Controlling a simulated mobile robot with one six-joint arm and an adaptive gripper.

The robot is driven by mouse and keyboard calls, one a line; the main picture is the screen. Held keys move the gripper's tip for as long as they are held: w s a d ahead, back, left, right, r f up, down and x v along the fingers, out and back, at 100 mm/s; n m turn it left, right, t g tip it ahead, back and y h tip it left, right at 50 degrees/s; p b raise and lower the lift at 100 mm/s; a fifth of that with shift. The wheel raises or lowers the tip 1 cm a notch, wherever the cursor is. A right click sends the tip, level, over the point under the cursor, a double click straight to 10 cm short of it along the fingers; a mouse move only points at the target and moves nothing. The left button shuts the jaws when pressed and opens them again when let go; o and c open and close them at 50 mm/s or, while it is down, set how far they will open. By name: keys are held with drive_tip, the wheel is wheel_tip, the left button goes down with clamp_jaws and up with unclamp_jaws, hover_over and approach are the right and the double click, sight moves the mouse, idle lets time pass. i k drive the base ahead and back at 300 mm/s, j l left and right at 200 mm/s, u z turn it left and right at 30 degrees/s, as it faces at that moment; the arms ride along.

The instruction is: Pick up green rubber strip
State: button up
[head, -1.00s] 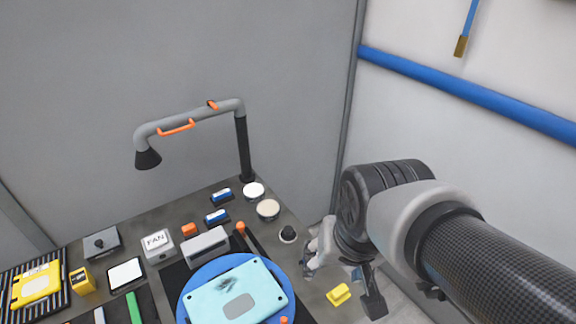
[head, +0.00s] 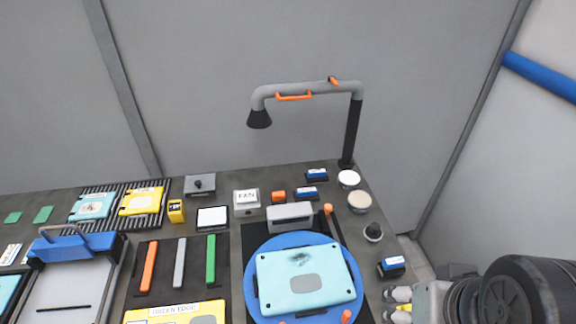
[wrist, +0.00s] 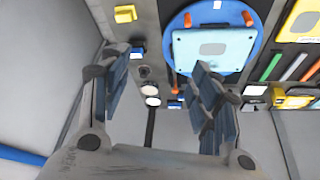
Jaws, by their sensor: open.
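The green rubber strip (head: 211,259) lies on a dark mat in the head view, at the right of a row with a grey strip (head: 180,263) and an orange strip (head: 148,267). In the wrist view the green strip (wrist: 269,67) shows at the right, beyond my right-hand finger. My gripper (wrist: 160,78) is open, with nothing between its fingers, and is well apart from the strip. In the head view my arm is at the bottom right, and the gripper is mostly cut off there.
A blue round turntable (head: 354,270) with a light-blue plate (head: 305,279) stands right of the strips. A yellow panel (head: 176,313) lies in front of them. A clipboard-like tray (head: 70,285) stands at left.

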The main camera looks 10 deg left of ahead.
sight(211, 264)
drive_tip(key=j+u, duration=0.1)
drive_tip(key=u, duration=2.05)
drive_tip(key=z, duration=0.45)
